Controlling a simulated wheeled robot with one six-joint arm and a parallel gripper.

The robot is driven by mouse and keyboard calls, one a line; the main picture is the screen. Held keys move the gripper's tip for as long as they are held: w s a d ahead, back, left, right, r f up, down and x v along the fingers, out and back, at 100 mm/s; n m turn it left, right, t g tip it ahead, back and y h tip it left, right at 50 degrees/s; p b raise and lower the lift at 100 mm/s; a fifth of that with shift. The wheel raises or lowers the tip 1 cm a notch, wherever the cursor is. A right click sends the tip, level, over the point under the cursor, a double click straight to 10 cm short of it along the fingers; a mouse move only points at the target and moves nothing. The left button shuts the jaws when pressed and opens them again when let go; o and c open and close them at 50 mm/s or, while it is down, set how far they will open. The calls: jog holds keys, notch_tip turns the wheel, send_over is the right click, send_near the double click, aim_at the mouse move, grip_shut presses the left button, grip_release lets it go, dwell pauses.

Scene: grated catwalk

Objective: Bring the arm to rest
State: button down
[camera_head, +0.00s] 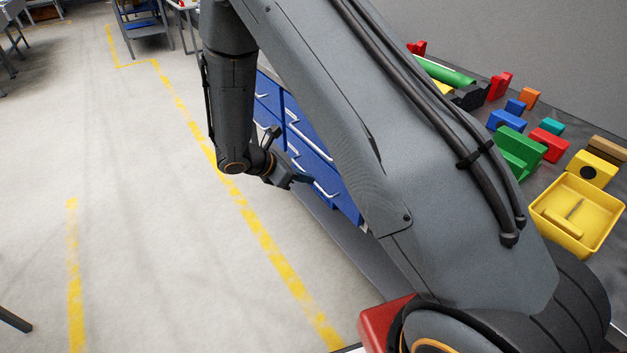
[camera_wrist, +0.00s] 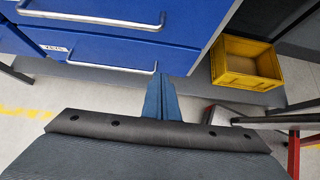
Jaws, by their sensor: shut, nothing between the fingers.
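My arm crosses the middle of the head view, and its forearm hangs down on the left side of the bench. My gripper (camera_head: 308,181) is in front of the blue drawer cabinet (camera_head: 268,98), above the floor. In the wrist view my gripper (camera_wrist: 161,82) shows its two blue fingers pressed together, with nothing between them. The fingertips appear close to the lower edge of the drawer fronts; I cannot tell whether they touch.
The drawers carry pale bar handles (camera_wrist: 113,64). A yellow crate (camera_wrist: 232,80) is right of the fingers. Coloured blocks and a yellow tray (camera_head: 550,228) are on the bench at right. The floor at left is open, with a yellow line (camera_head: 262,236).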

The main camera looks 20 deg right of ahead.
jog(key=s+r+m+g+y, duration=0.1)
jog(key=s+r+m+y, duration=0.2)
jog(key=s+r+m, duration=0.2)
jog(key=s+d+r+m+y, duration=0.1)
jog(key=s+r+m+y, duration=0.2)
jog(key=s+m, duration=0.6)
jog(key=s+r+m+g+y, duration=0.1)
jog(key=s+r+m+y, duration=0.2)
jog(key=s+r+m, duration=0.4)
jog(key=s, duration=0.3)
jog(key=shift+s+d+r+g, duration=0.25)
jog(key=shift+s+r+g, duration=0.05)
jog(key=shift+s, duration=0.05)
